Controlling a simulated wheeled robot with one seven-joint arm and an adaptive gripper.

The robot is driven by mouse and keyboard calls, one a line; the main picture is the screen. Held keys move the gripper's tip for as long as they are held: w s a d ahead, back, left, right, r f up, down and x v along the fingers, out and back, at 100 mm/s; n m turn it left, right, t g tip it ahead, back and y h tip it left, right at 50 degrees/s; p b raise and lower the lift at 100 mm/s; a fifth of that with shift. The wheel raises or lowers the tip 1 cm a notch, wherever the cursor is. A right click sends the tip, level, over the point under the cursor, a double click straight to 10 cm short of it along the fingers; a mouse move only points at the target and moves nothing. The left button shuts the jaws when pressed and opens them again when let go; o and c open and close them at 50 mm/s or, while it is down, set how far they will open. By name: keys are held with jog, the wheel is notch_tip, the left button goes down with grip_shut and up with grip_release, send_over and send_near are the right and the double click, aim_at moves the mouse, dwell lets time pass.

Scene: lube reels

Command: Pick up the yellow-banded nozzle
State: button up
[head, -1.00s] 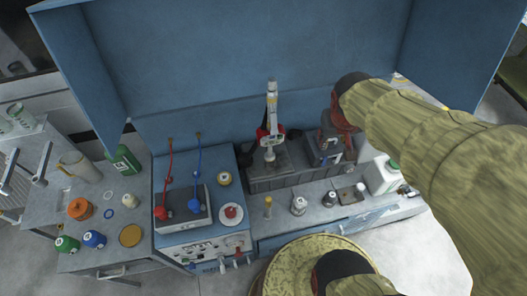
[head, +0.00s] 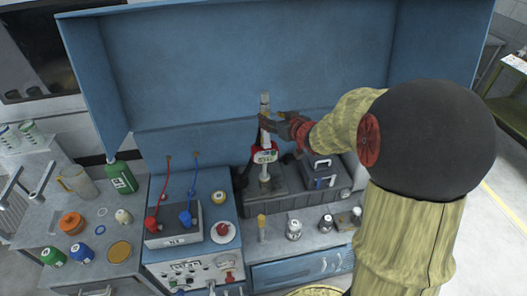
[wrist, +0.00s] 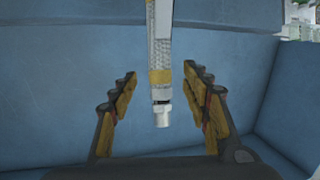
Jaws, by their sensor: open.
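The yellow-banded nozzle (head: 265,101) stands upright at the back of the bench, above a red-and-white labelled body (head: 264,156). In the wrist view the nozzle (wrist: 160,78) shows its yellow band and pale metal tip, with the tip pointing down in the picture. My gripper (head: 268,121) reaches it from the right. In the wrist view my gripper (wrist: 162,85) is open, with one finger on each side of the nozzle and a visible gap on both sides. The far parts of the fingers are small in the head view.
A blue back panel (head: 250,60) rises behind the nozzle. A blue unit with red and blue leads (head: 172,230) is to the left. Small bottles (head: 294,229) line the front. A side table holds jars (head: 72,222).

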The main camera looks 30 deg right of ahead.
aim_at(267, 114)
jog(key=x, duration=0.6)
jog(key=shift+w+r, duration=0.1)
jog(key=shift+w, duration=0.15)
jog(key=shift+c, duration=1.2)
jog(key=shift+s, duration=0.1)
grip_shut()
jog(key=shift+r, duration=0.1)
